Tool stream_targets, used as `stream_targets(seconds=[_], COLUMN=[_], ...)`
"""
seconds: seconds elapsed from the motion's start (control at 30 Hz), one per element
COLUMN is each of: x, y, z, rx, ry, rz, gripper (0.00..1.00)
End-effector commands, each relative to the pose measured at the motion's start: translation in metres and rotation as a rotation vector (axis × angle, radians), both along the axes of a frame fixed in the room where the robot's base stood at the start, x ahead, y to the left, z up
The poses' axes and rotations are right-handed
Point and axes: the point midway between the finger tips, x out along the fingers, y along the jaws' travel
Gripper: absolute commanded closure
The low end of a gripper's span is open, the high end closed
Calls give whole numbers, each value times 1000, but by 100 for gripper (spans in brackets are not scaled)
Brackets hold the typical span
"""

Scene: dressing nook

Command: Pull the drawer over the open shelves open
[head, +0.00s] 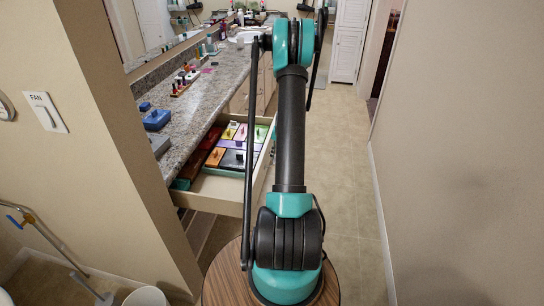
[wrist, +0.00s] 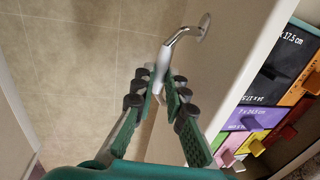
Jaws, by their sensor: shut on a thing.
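The drawer (head: 215,196) stands pulled out from under the granite counter in the head view, with coloured boxes inside it. Its pale front (wrist: 215,75) shows in the wrist view, with a curved chrome handle (wrist: 183,34) on it. My gripper (wrist: 159,84) has its green fingers on both sides of the handle's free end and is shut on it. In the head view my gripper and the handle are hidden behind my arm. Dark open space shows under the drawer, but the shelves are mostly hidden.
The granite counter (head: 200,103) carries small bottles and a blue box (head: 157,120). A beige wall (head: 455,150) bounds the right side. The tiled floor (head: 345,185) between counter and wall is clear. A near wall (head: 90,130) with a fan switch stands at the left.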

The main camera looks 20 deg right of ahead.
Motion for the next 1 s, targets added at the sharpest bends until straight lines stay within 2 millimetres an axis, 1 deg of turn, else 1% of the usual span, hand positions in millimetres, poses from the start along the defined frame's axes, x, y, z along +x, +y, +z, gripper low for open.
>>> stream_targets(seconds=[0.27,0.3,0.47,0.8,0.87,1.0], x=[0,0,0,0,-1,-3], y=[0,0,0,-1,-1,-4], z=[0,0,0,2,6,25], rx=[0,0,0,0,0,0], ry=[0,0,0,0,0,0], rz=[0,0,0,0,0,-1], gripper=[100,86,67,67,67,67])
